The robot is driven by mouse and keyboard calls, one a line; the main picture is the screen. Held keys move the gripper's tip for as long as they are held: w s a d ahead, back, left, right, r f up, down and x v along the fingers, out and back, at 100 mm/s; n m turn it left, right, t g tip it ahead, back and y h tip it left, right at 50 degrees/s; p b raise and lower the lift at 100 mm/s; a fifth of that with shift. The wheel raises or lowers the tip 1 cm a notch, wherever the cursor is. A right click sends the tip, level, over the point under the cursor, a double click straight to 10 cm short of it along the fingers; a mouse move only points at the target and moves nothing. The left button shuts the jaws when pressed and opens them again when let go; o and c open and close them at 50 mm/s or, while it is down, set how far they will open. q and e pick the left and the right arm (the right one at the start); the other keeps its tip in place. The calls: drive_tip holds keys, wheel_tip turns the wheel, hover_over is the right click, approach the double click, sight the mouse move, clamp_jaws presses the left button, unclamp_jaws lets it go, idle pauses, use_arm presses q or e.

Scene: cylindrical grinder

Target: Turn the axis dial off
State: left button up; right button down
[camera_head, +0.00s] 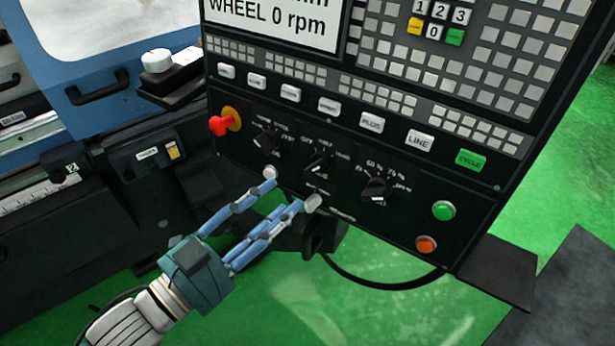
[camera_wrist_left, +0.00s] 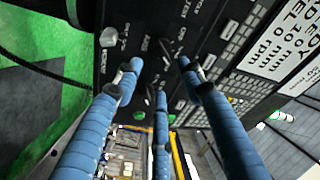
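The control panel has a row of three black dials: a left dial (camera_head: 268,138), a middle dial (camera_head: 318,168) and a right dial (camera_head: 376,190) with percent marks. The labels are too blurred to tell surely which is the axis dial. My left gripper (camera_head: 284,194) is in front of the panel's lower edge, below the left and middle dials. Its blue fingers are spread, with nothing between them. In the left wrist view, the gripper (camera_wrist_left: 157,77) reaches toward the panel's dials, which its fingertips partly cover; contact cannot be told. My right gripper is out of view.
A red emergency knob (camera_head: 219,125) is left of the dials. A green button (camera_head: 444,210) and an orange button (camera_head: 426,244) are to the right. Silver knobs (camera_head: 313,203) lie close to my fingertips. A black shelf (camera_head: 497,272) juts out at the lower right.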

sight(313, 174)
use_arm(q)
drive_tip(key=x, duration=0.8)
drive_tip(key=shift+b, duration=0.3)
drive_tip(key=shift+w+d, duration=0.3)
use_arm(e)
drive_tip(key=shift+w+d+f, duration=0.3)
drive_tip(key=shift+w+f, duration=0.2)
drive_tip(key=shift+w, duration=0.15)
use_arm(q)
drive_tip(key=shift+c, duration=0.2)
clamp_jaws()
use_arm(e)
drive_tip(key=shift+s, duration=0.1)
